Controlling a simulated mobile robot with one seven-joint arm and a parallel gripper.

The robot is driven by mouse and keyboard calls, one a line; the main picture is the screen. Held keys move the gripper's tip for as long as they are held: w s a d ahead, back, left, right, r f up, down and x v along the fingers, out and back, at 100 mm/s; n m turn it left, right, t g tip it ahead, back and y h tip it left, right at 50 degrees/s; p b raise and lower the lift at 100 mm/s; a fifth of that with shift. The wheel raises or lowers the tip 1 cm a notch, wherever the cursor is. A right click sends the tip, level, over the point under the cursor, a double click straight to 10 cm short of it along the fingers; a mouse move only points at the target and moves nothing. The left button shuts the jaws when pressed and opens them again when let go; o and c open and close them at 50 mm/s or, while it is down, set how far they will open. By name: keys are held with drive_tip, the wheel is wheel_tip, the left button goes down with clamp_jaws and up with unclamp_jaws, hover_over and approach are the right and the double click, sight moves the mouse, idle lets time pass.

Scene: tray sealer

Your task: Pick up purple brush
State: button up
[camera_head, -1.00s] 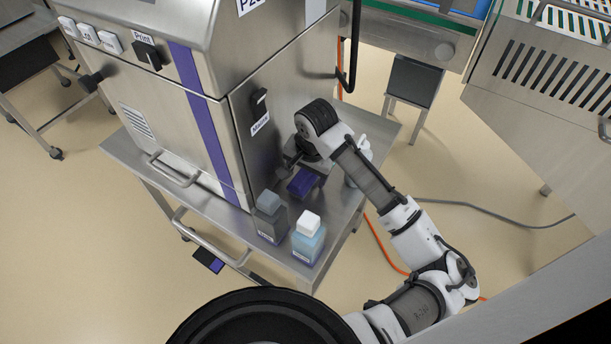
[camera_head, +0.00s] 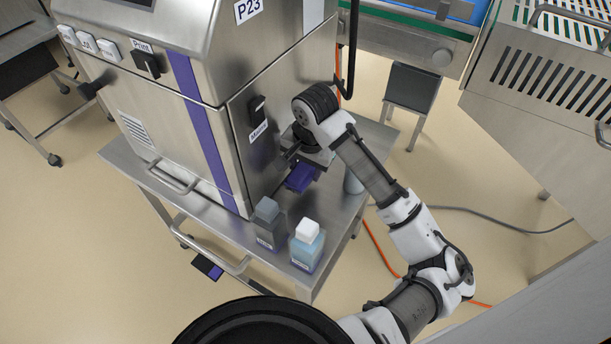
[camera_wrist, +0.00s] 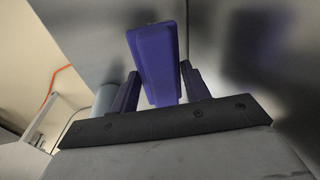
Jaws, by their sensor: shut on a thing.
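The purple brush (camera_head: 301,177) is beside the steel machine, above the side table, partly hidden by my wrist. In the wrist view the brush (camera_wrist: 156,62) stands out between the two dark fingers, its body pointing away from the palm. My gripper (camera_head: 303,168) is shut on the brush. In the wrist view my gripper's fingers (camera_wrist: 160,92) lie on either side of it. The brush's lower end and any contact with the table are hard to make out.
The steel machine (camera_head: 215,125) stands close on the left. A grey bottle (camera_head: 268,228) and a pale blue bottle (camera_head: 306,250) stand at the table's front corner. Another pale container (camera_head: 352,183) is behind my arm. A purple-and-black item (camera_head: 207,267) lies lower down.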

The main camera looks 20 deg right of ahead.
sight(306, 165)
wheel_tip(306, 165, up, 14)
drive_tip(key=f, duration=0.1)
drive_tip(key=s+d+b, duration=0.2)
drive_tip(key=s+d, duration=0.9)
drive_tip(key=s, duration=0.3)
drive_tip(key=shift+s, duration=0.15)
drive_tip(key=o, duration=0.4)
drive_tip(key=shift+c, duration=1.3)
drive_tip(key=shift+d+r, duration=0.1)
drive_tip(key=shift+d, duration=0.1)
